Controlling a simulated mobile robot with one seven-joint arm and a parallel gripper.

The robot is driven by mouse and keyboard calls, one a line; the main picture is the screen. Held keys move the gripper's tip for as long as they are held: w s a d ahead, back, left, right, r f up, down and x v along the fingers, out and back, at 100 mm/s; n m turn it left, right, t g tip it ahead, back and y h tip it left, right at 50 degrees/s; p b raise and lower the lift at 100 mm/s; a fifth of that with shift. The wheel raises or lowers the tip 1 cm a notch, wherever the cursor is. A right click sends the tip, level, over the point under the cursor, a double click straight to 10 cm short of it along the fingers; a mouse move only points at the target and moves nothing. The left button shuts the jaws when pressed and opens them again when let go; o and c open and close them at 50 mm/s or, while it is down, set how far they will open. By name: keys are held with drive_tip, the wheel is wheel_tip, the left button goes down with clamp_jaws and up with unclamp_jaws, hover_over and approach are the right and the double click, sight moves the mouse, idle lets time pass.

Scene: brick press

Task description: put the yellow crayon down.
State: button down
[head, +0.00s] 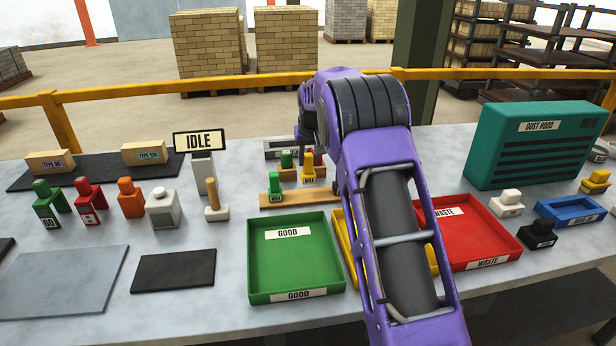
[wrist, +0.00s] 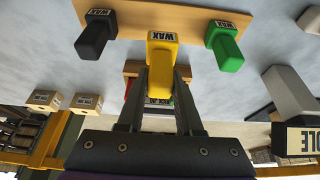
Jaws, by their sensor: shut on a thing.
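The yellow crayon (wrist: 163,55), marked WAX, is between the two fingers of my gripper (wrist: 161,74), which is shut on it. In the head view the yellow crayon (head: 307,164) shows just left of my purple arm, over or at the wooden strip (head: 300,198). I cannot tell if it touches the strip. The green crayon (wrist: 224,45) and the black crayon (wrist: 96,36) stand on the strip, one on each side of the yellow one. The green crayon also shows in the head view (head: 274,184). My arm hides most of my gripper there.
A small wooden holder (head: 288,174) with a green piece stands just behind. In front are a green GOOD tray (head: 260,270), a partly hidden yellow tray (head: 346,245) and a red WASTE tray (head: 480,240). The IDLE sign (head: 199,141) stands left.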

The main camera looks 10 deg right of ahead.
sight(308, 173)
drive_tip(key=shift+f, duration=2.55)
drive_tip(key=shift+f, duration=0.25)
drive_tip(key=c, duration=0.6)
unclamp_jaws()
drive_tip(key=shift+r, duration=0.1)
drive_tip(key=shift+r, duration=0.45)
drive_tip(key=v, duration=1.1)
drive_tip(key=shift+s+r, duration=0.15)
drive_tip(key=shift+r, duration=0.05)
